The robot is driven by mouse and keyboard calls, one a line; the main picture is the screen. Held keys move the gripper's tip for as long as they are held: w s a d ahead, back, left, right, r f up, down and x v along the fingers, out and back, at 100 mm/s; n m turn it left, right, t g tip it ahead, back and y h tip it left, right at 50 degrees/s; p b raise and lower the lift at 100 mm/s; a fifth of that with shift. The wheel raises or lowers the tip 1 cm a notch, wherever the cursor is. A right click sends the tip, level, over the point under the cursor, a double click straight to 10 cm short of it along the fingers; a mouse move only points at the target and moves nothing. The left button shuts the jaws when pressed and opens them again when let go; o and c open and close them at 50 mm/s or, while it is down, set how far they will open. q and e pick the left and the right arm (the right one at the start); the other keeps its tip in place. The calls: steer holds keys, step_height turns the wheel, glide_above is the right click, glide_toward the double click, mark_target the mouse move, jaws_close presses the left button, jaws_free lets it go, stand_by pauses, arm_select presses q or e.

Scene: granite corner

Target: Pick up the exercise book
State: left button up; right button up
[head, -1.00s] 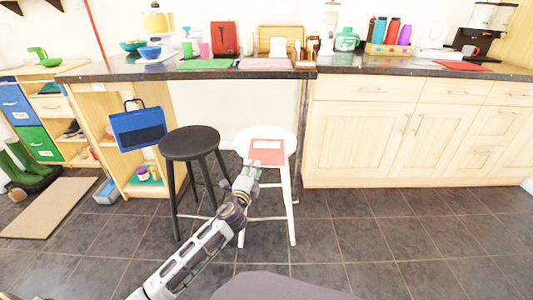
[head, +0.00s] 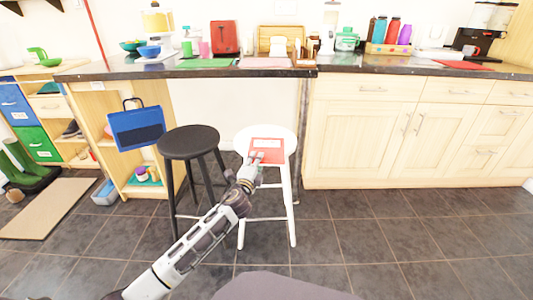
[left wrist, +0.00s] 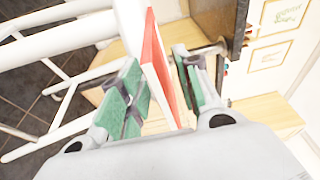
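The exercise book (head: 268,145), red with a pale label, lies on the seat of the white stool (head: 243,140). My left gripper (head: 256,160) is at the book's near left edge. In the left wrist view the book (left wrist: 157,60) shows edge-on, reaching in between the two green-padded fingers (left wrist: 163,85). The fingers are open, one on each side of the book, with a gap visible on the left side. The book still rests on the stool. My right gripper is in neither view.
A black stool (head: 188,142) stands close on the left of the white one. The dark counter (head: 220,68) behind carries kitchen items. A blue bag (head: 137,128) hangs by the shelf unit. The tiled floor (head: 370,245) on the right is clear.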

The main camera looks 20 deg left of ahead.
arm_select(q)
steer(key=shift+w, duration=0.2)
stand_by(0.4)
jaws_close()
